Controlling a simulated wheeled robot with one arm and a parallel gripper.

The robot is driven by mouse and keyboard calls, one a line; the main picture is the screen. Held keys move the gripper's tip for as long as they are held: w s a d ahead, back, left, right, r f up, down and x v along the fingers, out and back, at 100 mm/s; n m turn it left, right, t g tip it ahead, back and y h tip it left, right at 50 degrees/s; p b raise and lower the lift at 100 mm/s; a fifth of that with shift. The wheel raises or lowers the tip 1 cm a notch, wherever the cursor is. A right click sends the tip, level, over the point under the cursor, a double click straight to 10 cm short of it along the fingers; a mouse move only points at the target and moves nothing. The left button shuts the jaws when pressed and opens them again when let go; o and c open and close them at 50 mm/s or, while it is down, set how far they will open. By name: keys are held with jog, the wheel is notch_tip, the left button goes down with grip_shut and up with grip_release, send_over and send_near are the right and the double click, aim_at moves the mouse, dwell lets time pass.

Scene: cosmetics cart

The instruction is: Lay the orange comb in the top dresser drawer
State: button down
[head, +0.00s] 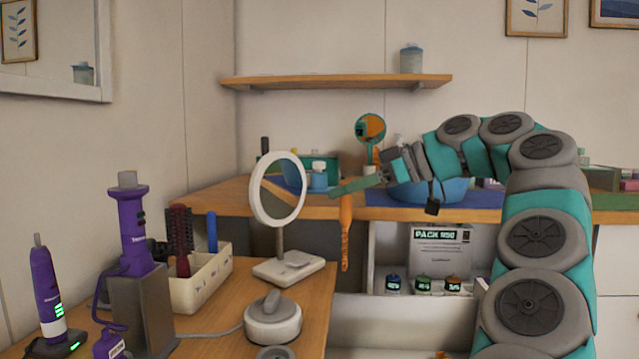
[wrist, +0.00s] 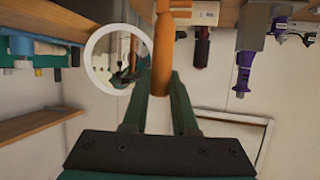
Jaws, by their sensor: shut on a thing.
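The orange comb (head: 346,232) hangs upright from my gripper (head: 347,189), its lower end just right of the desk's edge in the head view. My gripper is shut on its upper part. In the wrist view the comb (wrist: 163,52) runs up between the two green fingers (wrist: 160,88). An open white dresser drawer (head: 385,312) lies below and to the right of the comb. Three small jars (head: 424,284) stand at its back by a printed white panel (head: 440,250). The drawer's near floor is partly hidden, and my arm covers its right side.
A round white mirror (head: 278,188) stands close left of the comb. A white bin (head: 202,282) and purple appliances (head: 130,225) crowd the left desk. A wooden shelf (head: 340,81) hangs above.

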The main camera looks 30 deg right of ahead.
jog(key=s+d+f+p, duration=0.3)
jog(key=s+d+f, duration=0.3)
jog(key=d, duration=0.4)
jog(key=shift+s, duration=0.9)
jog(key=shift+w+a, duration=0.1)
jog(key=shift+a, duration=0.05)
jog(key=shift+w+a, duration=0.45)
jog(key=shift+w, duration=0.1)
jog(key=shift+b, duration=0.35)
notch_tip(320, 180, down, 18)
jog(key=b, duration=1.5)
jog(key=shift+b, duration=0.3)
dwell(0.9)
dwell(0.7)
jog(key=c, duration=0.6)
grip_release()
